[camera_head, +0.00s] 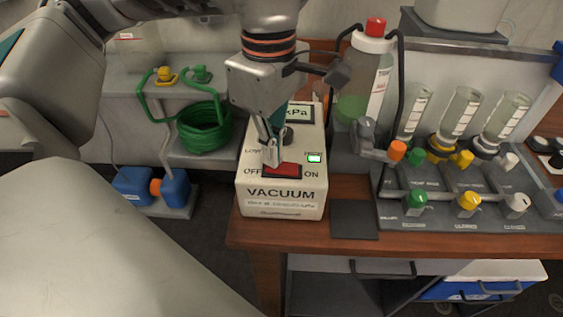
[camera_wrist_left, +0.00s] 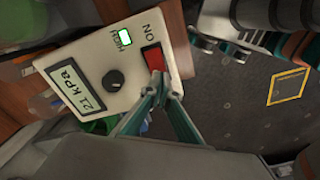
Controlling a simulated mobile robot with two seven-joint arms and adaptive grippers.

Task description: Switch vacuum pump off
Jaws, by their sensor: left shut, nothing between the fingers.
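The vacuum pump (camera_head: 282,195) is a cream box labelled VACUUM on the wooden table. Its red rocker switch (camera_head: 283,171) sits between the words OFF and ON. A green-lit indicator (camera_head: 314,158) shows by the word HIGH. My left gripper (camera_head: 270,160) is shut and empty, with its fingertips at the OFF side of the switch; I cannot tell whether they touch it. In the left wrist view, the fingertips (camera_wrist_left: 164,84) cover the OFF end of the red switch (camera_wrist_left: 154,60), and the display (camera_wrist_left: 59,82) reads 21 kPa. My right gripper is not in view.
To the right is a manifold with coloured valves (camera_head: 468,203) and several small bottles. A green hose coil (camera_head: 204,128) lies on a shelf at left. A dark pad (camera_head: 354,220) lies right of the pump.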

